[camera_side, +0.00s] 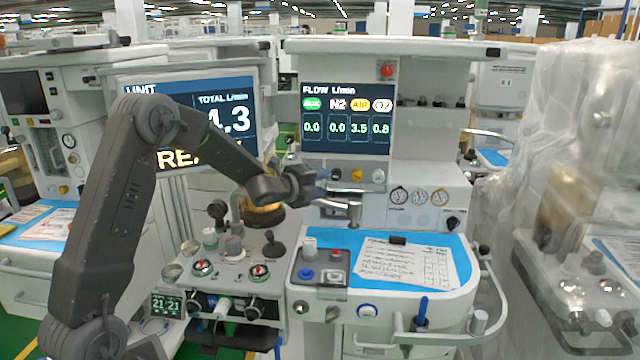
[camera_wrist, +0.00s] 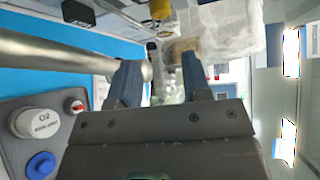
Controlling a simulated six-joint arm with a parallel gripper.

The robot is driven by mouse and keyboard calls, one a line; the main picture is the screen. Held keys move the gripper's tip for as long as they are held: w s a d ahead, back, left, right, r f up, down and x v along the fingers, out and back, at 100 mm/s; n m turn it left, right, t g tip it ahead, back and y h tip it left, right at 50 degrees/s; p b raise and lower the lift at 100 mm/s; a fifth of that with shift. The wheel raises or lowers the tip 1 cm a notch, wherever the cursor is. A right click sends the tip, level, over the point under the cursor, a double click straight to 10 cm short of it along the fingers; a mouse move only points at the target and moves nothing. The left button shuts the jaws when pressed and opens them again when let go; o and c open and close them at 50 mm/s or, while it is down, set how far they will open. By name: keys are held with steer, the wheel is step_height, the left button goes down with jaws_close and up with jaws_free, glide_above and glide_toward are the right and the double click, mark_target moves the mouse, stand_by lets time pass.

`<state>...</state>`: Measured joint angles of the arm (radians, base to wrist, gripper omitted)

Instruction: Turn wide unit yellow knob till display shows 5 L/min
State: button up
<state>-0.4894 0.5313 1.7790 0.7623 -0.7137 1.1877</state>
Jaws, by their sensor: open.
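The wide unit (camera_side: 430,175) stands at centre right in the side view. Its dark flow display (camera_side: 347,118) reads 0.0, 0.0, 3.5 and 0.8 L/min, with 3.5 under the yellow label. The yellow knob (camera_side: 357,174) sits below the display, between a dark knob and a pale knob. My gripper (camera_side: 316,183) is to the left of the yellow knob, apart from it. In the wrist view my gripper (camera_wrist: 160,76) has its two fingers spread, with nothing held between them.
A silver metal bar (camera_side: 354,210) juts out below my gripper; it also runs close to one finger in the wrist view (camera_wrist: 70,52). A grey block with O2 knob (camera_wrist: 40,122) sits on the blue worktop. A plastic-wrapped machine (camera_side: 560,200) stands at right.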

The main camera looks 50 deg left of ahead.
steer(key=d+f+m+g, duration=0.2)
steer(key=d+f+g, duration=0.3)
steer(key=d+f, duration=0.1)
steer(key=t+y, duration=0.1)
steer(key=y, duration=0.6)
glide_toward(356, 177)
steer(key=x, duration=1)
steer(key=shift+w, duration=0.25)
steer(key=c, duration=0.6)
